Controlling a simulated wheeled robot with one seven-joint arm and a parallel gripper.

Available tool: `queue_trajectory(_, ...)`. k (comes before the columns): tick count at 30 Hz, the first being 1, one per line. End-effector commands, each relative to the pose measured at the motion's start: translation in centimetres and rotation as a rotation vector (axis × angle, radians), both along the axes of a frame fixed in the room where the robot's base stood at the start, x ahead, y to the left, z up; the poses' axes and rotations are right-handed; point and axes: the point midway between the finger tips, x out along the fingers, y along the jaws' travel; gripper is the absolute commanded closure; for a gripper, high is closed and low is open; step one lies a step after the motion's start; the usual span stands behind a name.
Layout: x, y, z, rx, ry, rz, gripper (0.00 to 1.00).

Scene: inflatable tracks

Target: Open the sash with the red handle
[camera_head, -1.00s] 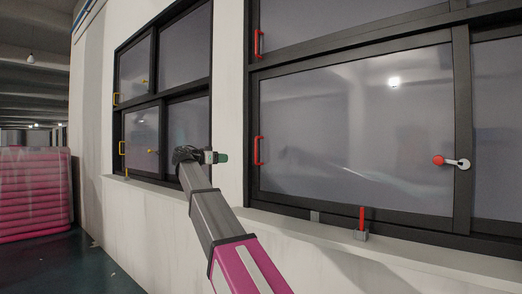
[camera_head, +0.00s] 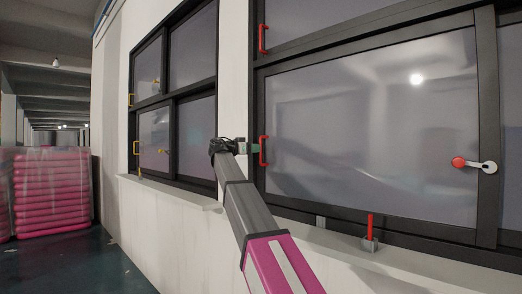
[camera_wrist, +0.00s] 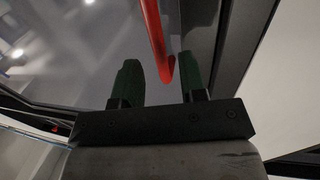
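The sash (camera_head: 370,130) is a large glass pane in a dark frame on the right of the head view. Its red handle (camera_head: 264,151) is a vertical bar at its left edge. My gripper (camera_head: 252,148) is at this handle. In the wrist view the red handle (camera_wrist: 158,45) comes down between the two green fingers of my gripper (camera_wrist: 160,82). The fingers stand apart, with gaps on both sides of the bar. A second red handle (camera_head: 263,39) is on the pane above. A red-knobbed latch (camera_head: 474,164) is at the sash's right side.
A short red lever (camera_head: 370,228) on a grey block stands at the sill below the sash. A window with yellow handles (camera_head: 136,147) is on the left. Pink stacked inflatables (camera_head: 50,192) stand at the far left. The dark floor between is clear.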

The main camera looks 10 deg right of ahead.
Motion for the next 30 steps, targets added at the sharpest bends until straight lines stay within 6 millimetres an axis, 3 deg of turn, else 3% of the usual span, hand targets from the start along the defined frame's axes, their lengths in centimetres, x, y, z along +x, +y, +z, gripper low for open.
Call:
queue_trajectory(3,0.8,-1.8,0.0,0.000,0.001,-0.002,0.61)
queue_trajectory(9,1.6,-3.4,0.0,0.000,0.001,0.000,0.61)
queue_trajectory(20,1.8,-3.8,0.0,0.000,0.001,0.001,0.61)
queue_trajectory(24,1.7,-3.8,0.0,0.000,0.001,0.001,1.00)
queue_trajectory(30,1.7,-3.9,0.0,0.000,0.001,0.001,1.00)
